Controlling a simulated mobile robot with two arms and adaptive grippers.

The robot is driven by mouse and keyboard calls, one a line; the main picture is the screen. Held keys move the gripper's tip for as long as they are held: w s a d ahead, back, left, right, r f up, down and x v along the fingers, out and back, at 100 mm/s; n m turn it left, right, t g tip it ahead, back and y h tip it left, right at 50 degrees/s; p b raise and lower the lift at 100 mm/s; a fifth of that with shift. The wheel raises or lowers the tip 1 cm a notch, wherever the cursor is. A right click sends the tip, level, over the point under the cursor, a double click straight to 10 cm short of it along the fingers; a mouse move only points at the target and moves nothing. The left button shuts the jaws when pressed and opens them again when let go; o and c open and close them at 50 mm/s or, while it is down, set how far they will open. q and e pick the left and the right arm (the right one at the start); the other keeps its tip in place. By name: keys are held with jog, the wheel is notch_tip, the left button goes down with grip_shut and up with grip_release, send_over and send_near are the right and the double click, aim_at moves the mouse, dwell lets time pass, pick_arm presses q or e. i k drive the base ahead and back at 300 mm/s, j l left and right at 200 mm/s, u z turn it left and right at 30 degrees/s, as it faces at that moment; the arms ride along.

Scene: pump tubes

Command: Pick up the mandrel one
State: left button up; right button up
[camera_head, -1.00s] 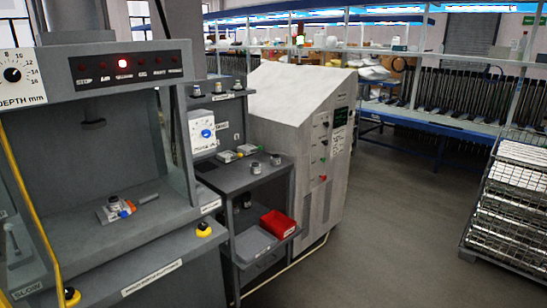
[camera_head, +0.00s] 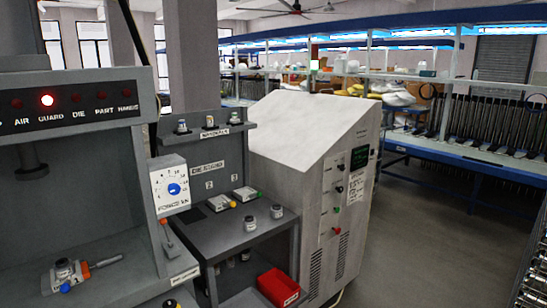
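A small shelf (camera_head: 216,132) at the top of the grey rack carries a label that seems to read "MANDRELS". Three small parts stand on it in a row: a left one (camera_head: 182,127), a middle one (camera_head: 210,121) and a right one (camera_head: 235,118). They are metallic and small. I cannot tell from here which one is mandrel one. Neither of my grippers is in view.
The rack's lower shelf (camera_head: 240,236) bears two metal parts, with a red bin (camera_head: 276,287) below. A white cabinet (camera_head: 305,150) stands right of the rack; floor beyond is open.

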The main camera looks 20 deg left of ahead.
aim_at(182, 128)
jog(key=i, duration=0.8)
jog(key=i+j+z, duration=0.1)
jog(key=i, duration=0.7)
jog(key=i+l+u, duration=0.15)
jog(key=i, duration=0.3)
jog(key=i+l+u, duration=0.15)
jog(key=i, duration=0.3)
